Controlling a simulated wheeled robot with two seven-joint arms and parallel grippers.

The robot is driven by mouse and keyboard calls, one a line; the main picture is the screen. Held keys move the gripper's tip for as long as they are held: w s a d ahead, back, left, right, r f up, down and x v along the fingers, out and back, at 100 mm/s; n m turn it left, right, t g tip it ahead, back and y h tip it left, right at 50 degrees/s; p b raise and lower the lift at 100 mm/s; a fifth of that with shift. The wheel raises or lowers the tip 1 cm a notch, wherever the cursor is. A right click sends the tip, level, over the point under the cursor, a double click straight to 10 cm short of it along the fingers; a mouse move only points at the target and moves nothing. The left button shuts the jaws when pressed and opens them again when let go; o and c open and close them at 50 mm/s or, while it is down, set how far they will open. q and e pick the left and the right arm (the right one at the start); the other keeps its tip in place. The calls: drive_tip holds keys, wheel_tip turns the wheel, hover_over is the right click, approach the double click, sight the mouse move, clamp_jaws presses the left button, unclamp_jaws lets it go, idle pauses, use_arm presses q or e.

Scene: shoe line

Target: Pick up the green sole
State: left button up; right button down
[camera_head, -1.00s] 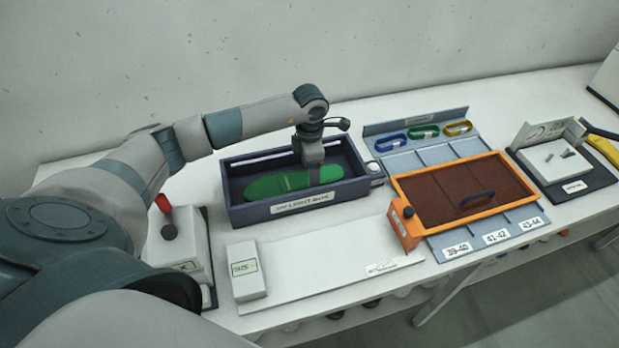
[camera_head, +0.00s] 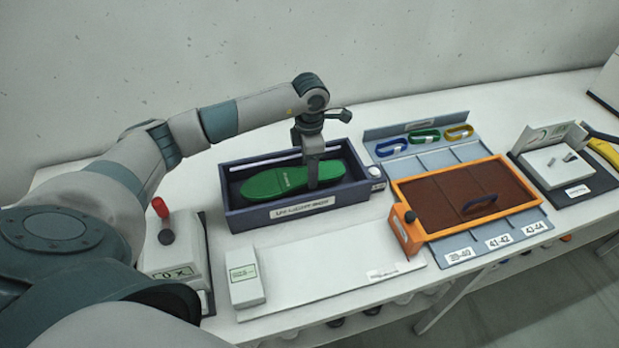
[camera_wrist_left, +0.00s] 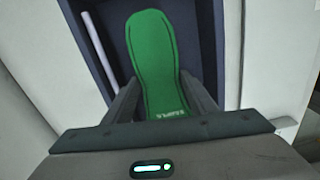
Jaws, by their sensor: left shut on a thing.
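The green sole (camera_head: 278,182) is in or just over the dark blue open box (camera_head: 237,216) in the head view. My left gripper (camera_head: 312,184) comes down from above and is shut on the sole near its right end. In the left wrist view the green sole (camera_wrist_left: 153,60) runs between the two fingers of my left gripper (camera_wrist_left: 162,92), with its far end over the box interior. The sole looks raised above the box floor. My right gripper is not in view.
A white tube (camera_head: 262,161) lies along the box's back wall. An orange-framed brown panel (camera_head: 435,200) lies right of the box on blue-grey labelled trays. A white board (camera_head: 325,255) is in front. A red-knobbed device (camera_head: 160,206) stands left.

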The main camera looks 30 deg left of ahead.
use_arm(q)
wheel_tip(320, 180, up, 5)
drive_tip(key=shift+r+b, duration=0.15)
drive_tip(key=shift+b, duration=0.85)
drive_tip(key=shift+r, duration=0.7)
drive_tip(key=shift+r, duration=0.45)
wheel_tip(320, 180, up, 6)
drive_tip(key=r, duration=0.1)
drive_tip(key=s+d+f+m+b, duration=0.1)
drive_tip(key=s+d+f+m, duration=0.2)
drive_tip(key=s+d+m, duration=0.4)
drive_tip(key=s+d+f+m+b, duration=0.2)
drive_tip(key=s+d+m, duration=0.5)
drive_tip(key=m, duration=1.3)
drive_tip(key=shift+d+f, duration=0.5)
drive_tip(key=shift+f, duration=0.35)
